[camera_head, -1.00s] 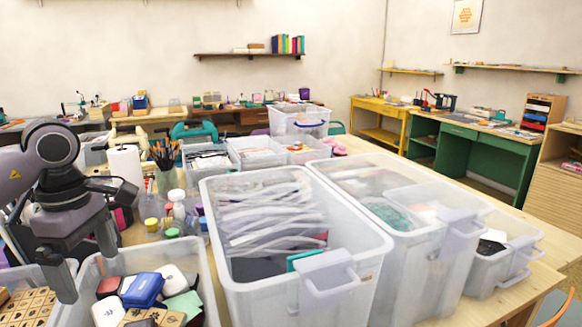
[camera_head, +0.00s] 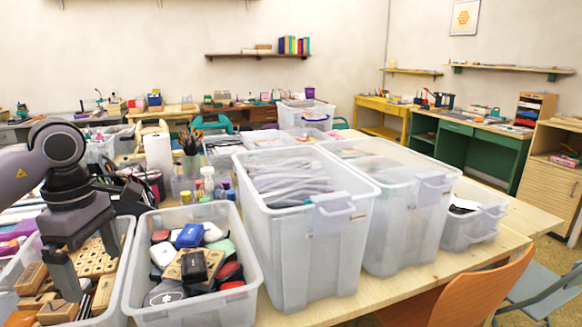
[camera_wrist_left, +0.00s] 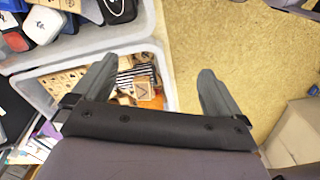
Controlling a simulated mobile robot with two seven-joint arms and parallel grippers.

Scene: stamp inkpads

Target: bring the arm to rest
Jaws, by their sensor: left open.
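My left gripper (camera_head: 92,276) is open and empty, pointing down at the lower left of the head view. It appears over the clear bin of wooden stamps (camera_head: 100,262), and I cannot tell the exact height. In the left wrist view, the open fingers (camera_wrist_left: 158,70) are spread apart with nothing between them. That same bin (camera_wrist_left: 160,42) shows beyond the left finger, with floor beyond the right one. A clear bin of inkpads (camera_head: 247,262) stands just right of the gripper. My right gripper is in neither view.
Large clear bins (camera_head: 330,262) fill the middle of the wooden table (camera_head: 420,268). Paint bottles (camera_head: 208,176), a paper roll (camera_head: 158,152) and a brush cup (camera_head: 191,164) stand behind the inkpad bin. An orange chair (camera_head: 480,290) is at the front right. The wrist view shows open floor (camera_wrist_left: 225,40).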

